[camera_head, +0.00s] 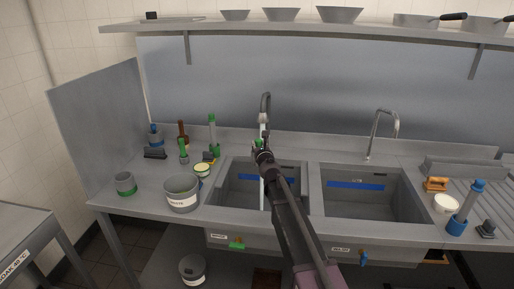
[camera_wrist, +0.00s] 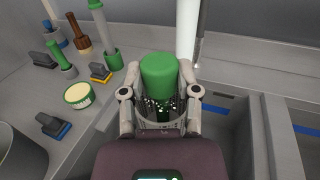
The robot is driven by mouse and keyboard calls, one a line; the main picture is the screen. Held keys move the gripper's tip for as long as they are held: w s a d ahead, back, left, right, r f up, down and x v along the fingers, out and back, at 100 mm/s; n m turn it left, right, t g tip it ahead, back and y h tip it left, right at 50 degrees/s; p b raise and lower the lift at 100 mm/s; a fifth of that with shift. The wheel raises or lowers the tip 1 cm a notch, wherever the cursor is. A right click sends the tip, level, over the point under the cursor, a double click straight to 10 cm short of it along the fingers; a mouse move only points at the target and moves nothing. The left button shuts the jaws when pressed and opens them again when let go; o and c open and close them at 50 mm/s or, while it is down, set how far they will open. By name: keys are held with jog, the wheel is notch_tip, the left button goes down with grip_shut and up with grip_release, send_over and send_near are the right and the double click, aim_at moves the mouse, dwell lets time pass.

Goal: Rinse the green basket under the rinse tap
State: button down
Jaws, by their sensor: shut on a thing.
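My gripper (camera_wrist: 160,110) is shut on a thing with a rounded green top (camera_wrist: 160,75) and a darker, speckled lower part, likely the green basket. A little of its green (camera_head: 258,143) shows past my gripper (camera_head: 263,155) in the head view, where my arm hides most of it. My gripper is over the left sink (camera_head: 232,190), near the left tap (camera_head: 266,102). A pale stream of water (camera_wrist: 187,30) runs just beyond and right of the held thing in the wrist view. I cannot tell whether it touches it.
The right sink (camera_head: 345,203) is empty under its own tap (camera_head: 384,125). A waste bucket (camera_head: 182,192), a cream tub (camera_head: 202,170) and several brushes and bottles crowd the left counter.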

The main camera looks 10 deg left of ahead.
jog(key=w+f+b, duration=0.1)
jog(key=w, duration=0.5)
jog(key=shift+d, duration=0.45)
jog(key=shift+f, duration=0.1)
dwell(0.5)
jog(key=shift+s+a, duration=0.2)
jog(key=shift+s, duration=1.1)
jog(key=shift+s+a, duration=0.2)
jog(key=shift+s, duration=1.15)
jog(key=shift+s+a, duration=0.2)
jog(key=shift+s, duration=1.1)
jog(key=s+r+p, duration=0.4)
jog(key=s, duration=0.1)
jog(key=shift+a, duration=0.35)
